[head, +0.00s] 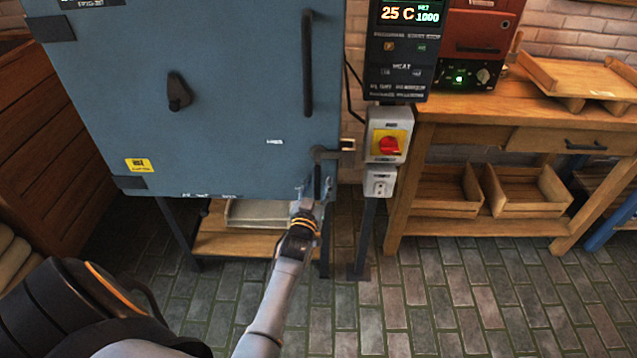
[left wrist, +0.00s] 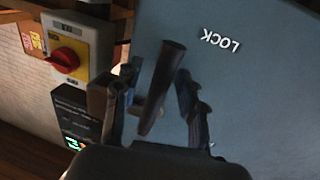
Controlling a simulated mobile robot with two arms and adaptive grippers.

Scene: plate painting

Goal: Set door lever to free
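The dark door lever (head: 318,178) is at the lower right edge of the blue kiln door (head: 230,90) and hangs down from its pivot beside the latch. A white LOCK label is on the door near it; in the left wrist view the label (left wrist: 214,39) appears upside down. My left gripper (head: 309,192) is at the lever's lower part. In the left wrist view the lever (left wrist: 162,85) stands between my two spread fingers, with gaps visible on both sides. The left gripper is open. My right gripper is not in view.
Right of the door are a red-and-yellow rotary switch (head: 389,146) and a control panel (head: 402,50) reading 25 C. A wooden workbench (head: 470,110) stands further right. A long vertical handle (head: 307,65) is on the door above the lever. Brick floor is clear in front.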

